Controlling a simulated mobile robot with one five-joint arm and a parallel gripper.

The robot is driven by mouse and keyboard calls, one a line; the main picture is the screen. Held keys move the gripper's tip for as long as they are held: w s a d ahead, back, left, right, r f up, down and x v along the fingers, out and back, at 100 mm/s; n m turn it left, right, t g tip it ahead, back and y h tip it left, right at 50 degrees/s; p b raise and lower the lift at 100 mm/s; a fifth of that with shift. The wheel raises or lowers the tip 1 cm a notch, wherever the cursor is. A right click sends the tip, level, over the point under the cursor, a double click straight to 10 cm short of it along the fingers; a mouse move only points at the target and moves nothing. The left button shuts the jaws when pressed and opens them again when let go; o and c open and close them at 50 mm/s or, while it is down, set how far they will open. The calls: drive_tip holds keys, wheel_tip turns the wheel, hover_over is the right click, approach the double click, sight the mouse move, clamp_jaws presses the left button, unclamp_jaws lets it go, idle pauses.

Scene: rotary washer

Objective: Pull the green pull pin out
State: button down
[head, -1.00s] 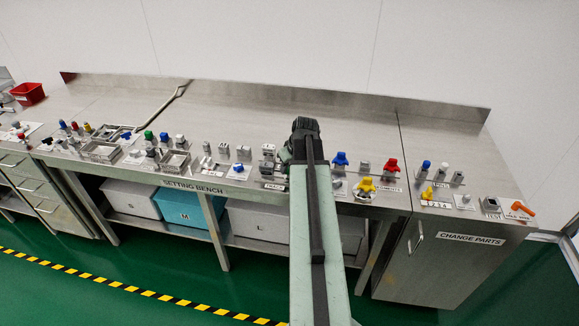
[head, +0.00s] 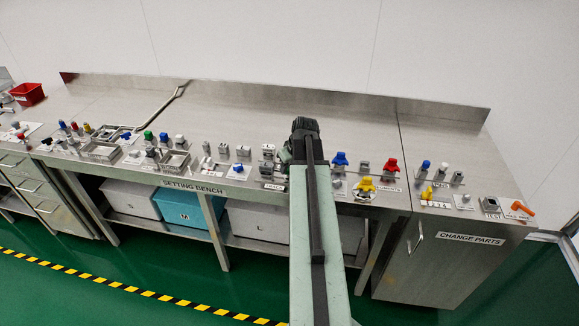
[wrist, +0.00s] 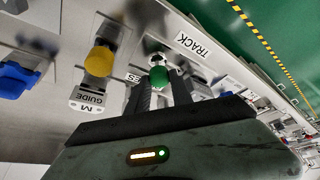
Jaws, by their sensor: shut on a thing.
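The green pull pin (wrist: 159,76) shows its round green knob between my fingertips in the wrist view. My gripper (wrist: 161,84) is shut on it. A pale and dark fitting shows just beyond the knob. The pin's shank is hidden, so I cannot tell how deep it sits. In the head view my arm reaches over the bench and its dark end (head: 304,128) stands above the bench top. The pin and fingertips are hidden there.
In the wrist view a yellow knob (wrist: 99,61) on a GUIDE block and a blue knob (wrist: 16,79) stand left of my gripper. A TRACK label (wrist: 194,46) lies to the right.

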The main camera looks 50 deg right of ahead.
wheel_tip(320, 180, up, 2)
drive_tip(key=p, duration=0.2)
drive_tip(key=shift+r+p, duration=0.25)
drive_tip(key=shift+p, duration=0.05)
drive_tip(key=shift+w+f, duration=0.1)
drive_tip(key=shift+f, duration=0.05)
drive_tip(key=c, duration=1.1)
unclamp_jaws()
drive_tip(key=shift+c, duration=0.2)
drive_tip(key=p+v, duration=0.7)
drive_tip(key=v, duration=0.1)
drive_tip(key=shift+f, duration=0.1)
